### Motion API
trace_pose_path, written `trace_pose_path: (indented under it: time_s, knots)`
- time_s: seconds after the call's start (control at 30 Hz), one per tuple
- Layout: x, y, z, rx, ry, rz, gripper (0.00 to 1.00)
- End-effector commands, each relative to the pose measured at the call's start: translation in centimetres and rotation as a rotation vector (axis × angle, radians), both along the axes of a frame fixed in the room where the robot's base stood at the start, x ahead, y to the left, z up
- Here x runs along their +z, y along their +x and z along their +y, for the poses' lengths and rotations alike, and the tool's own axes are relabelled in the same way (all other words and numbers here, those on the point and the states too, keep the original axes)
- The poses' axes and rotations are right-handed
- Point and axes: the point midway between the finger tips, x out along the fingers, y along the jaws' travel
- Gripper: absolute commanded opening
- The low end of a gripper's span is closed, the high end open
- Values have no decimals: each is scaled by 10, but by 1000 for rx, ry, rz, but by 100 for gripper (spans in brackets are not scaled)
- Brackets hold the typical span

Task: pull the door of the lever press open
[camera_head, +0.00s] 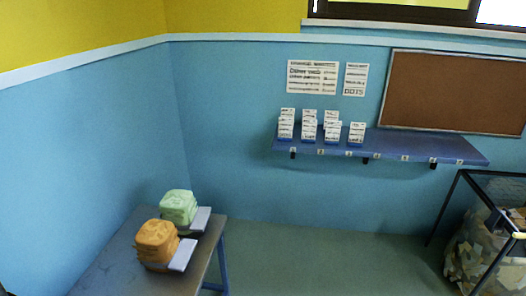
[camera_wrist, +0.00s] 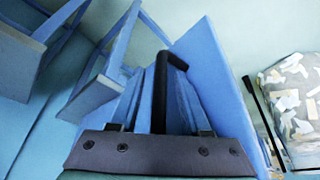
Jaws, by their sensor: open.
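The lever press is not recognisable as a whole in either view. In the wrist view, a black bent bar (camera_wrist: 159,92) stands upright in the middle, its top end hooked to the right. It looks like a handle or lever. A large flat blue panel (camera_wrist: 213,72) stands tilted to its right; I cannot tell whether this is the door. My gripper (camera_wrist: 160,112) shows at the bottom of the wrist view, behind its dark bolted plate. It is open, and the black bar appears between its fingers; contact cannot be told. My gripper is not in the head view.
In the head view, a grey table (camera_head: 112,262) holds an orange bundle (camera_head: 156,243) and a green bundle (camera_head: 178,207). A blue shelf (camera_head: 420,146) with white cards hangs on the wall. A black-framed bin of scraps (camera_head: 475,255) stands right; the floor (camera_head: 320,262) between is clear.

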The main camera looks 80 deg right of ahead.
Motion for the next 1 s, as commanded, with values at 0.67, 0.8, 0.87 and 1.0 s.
trace_pose_path:
  time_s: [0.67,0.8,0.87,1.0]
  knots:
    - [90,-27,-27,-3,-8,-2,47]
    - [113,-33,-29,-2,1,0,47]
    - [116,-35,-30,-1,1,0,47]
    - [120,-37,-32,0,-1,-1,47]
